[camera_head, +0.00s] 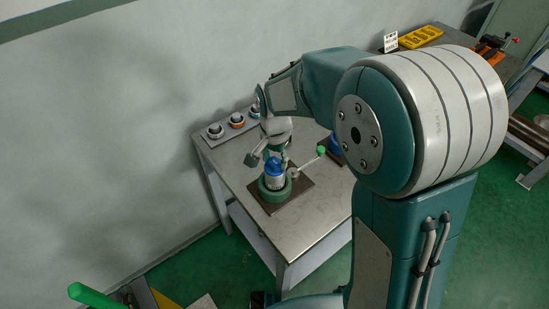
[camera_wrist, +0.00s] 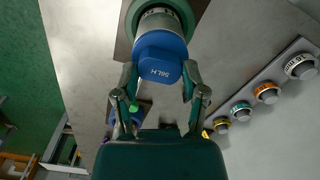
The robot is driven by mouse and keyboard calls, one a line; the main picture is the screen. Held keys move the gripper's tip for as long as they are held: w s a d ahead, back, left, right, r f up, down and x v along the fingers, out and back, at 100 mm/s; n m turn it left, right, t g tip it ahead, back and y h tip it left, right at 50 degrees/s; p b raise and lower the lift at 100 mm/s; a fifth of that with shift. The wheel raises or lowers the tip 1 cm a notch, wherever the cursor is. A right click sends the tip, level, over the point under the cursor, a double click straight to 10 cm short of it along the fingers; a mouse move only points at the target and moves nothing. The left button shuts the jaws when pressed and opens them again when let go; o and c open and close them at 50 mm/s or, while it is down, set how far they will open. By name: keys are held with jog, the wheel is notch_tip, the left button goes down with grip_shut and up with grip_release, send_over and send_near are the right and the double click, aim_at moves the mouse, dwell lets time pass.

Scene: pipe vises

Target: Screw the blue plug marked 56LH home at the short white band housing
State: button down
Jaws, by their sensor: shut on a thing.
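The blue plug marked 56LH (camera_wrist: 158,60) sits at the mouth of a pale, whitish housing (camera_wrist: 160,22); how deep it is threaded cannot be told. My gripper (camera_wrist: 160,80) has one finger on each side of the plug and is shut on it. In the head view the plug (camera_head: 275,166) is upright on top of the housing (camera_head: 274,183), which stands in a round green vise (camera_head: 273,193) on a dark plate. My gripper (camera_head: 273,155) is above the plug, partly hidden by my arm.
A strip at the table's wall side holds several round fittings with coloured bands, including white (camera_wrist: 301,66) and orange (camera_wrist: 267,92). The table's front (camera_head: 305,232) is clear.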

jog(key=n, duration=0.4)
jog(key=shift+f+n, duration=0.1)
jog(key=shift+n, duration=0.2)
jog(key=n, duration=0.4)
jog(key=shift+s, duration=0.1)
jog(key=shift+n, duration=1.4)
jog(key=shift+n, duration=0.6)
jog(key=n, duration=0.4)
jog(key=shift+f, duration=0.1)
jog(key=c, duration=0.8)
grip_release()
jog(key=shift+n, duration=0.4)
grip_shut()
